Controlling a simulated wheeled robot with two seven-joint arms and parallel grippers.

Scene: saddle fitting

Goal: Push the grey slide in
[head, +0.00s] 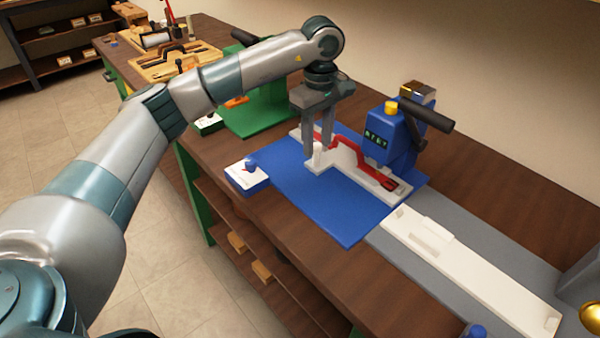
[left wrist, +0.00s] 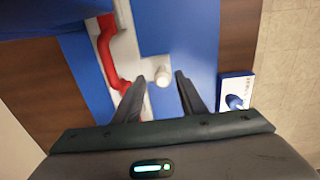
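A pale grey-white slide (head: 384,186) lies on the blue base plate (head: 352,222), with a red curved piece (head: 350,153) along it. The slide (left wrist: 128,45) and red piece (left wrist: 107,45) also show in the left wrist view. My left gripper (head: 319,150) points down over the post. Its fingers (left wrist: 160,78) are apart, one on each side of the post, with gaps visible. My right gripper is out of view.
A blue machine (head: 392,142) with a black handle (head: 430,118) stands behind the slide. A blue-and-white button box (head: 247,175) sits at the table's front edge. A green station (head: 262,112) is to the left, and a long white bar (head: 470,270) on grey to the right.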

